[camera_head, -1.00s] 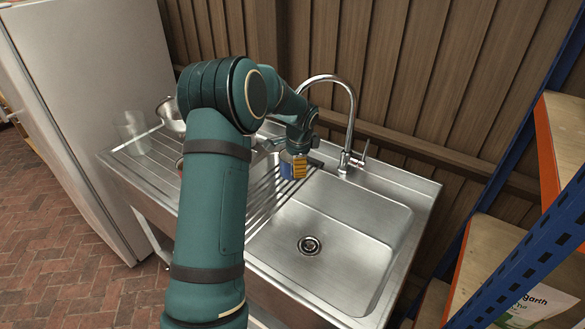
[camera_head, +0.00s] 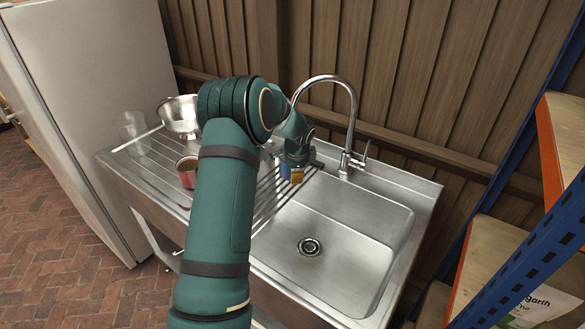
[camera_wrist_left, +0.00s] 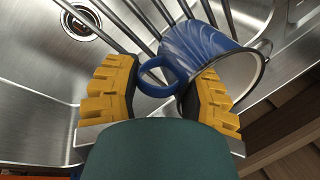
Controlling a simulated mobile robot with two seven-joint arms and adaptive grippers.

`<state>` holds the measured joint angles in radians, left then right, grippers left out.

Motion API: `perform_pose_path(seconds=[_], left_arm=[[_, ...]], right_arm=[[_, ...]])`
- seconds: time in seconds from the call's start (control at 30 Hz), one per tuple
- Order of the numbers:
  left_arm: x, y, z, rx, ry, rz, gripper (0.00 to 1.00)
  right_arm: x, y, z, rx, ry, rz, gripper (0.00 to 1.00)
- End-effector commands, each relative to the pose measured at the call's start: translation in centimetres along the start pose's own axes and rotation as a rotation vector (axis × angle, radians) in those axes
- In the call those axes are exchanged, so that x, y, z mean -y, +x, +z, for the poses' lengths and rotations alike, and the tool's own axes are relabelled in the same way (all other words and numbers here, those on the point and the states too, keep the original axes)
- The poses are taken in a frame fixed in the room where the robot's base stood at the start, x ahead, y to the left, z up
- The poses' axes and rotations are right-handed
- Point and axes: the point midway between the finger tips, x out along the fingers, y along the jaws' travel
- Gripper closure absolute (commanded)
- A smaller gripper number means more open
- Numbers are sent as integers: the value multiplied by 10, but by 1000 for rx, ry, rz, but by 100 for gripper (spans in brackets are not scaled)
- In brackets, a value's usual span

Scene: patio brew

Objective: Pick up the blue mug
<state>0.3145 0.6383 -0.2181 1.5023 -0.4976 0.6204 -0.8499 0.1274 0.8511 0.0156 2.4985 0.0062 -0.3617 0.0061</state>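The blue mug (camera_wrist_left: 195,48) is at the top right of the left wrist view, on the ribbed drainboard, its rim and pale inside facing right. Its handle (camera_wrist_left: 157,77) lies between the yellow fingers of my left gripper (camera_wrist_left: 160,98). The gripper is open, with a gap on the left of the handle; the right finger overlaps the mug's body, and I cannot tell if it touches. In the head view the gripper (camera_head: 291,174) is beside the basin, and only a sliver of blue mug shows there, the rest hidden by my arm. My right gripper is not in view.
A red-brown mug (camera_head: 187,172), a metal colander (camera_head: 181,117) and a clear glass (camera_head: 133,132) stand on the drainboard, left of my arm. The faucet (camera_head: 349,130) rises behind the empty basin (camera_head: 335,225). A shelf rack (camera_head: 530,250) stands at the right.

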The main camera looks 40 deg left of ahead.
Motion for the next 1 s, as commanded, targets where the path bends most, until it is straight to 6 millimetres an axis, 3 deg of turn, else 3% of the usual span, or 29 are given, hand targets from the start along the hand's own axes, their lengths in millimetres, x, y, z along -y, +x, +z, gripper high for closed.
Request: perform_pose_path(seconds=[0.03, 0.1, 0.67, 1.0], left_arm=[[0, 0, 0, 0, 0, -1, 83], [0, 0, 0, 0, 0, -1, 100], [1, -4, 1, -2, 0, -3, 100], [6, -26, 2, -2, 0, -4, 100]], right_arm=[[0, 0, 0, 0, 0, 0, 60], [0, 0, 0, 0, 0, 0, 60], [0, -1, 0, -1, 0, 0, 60], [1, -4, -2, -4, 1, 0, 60]])
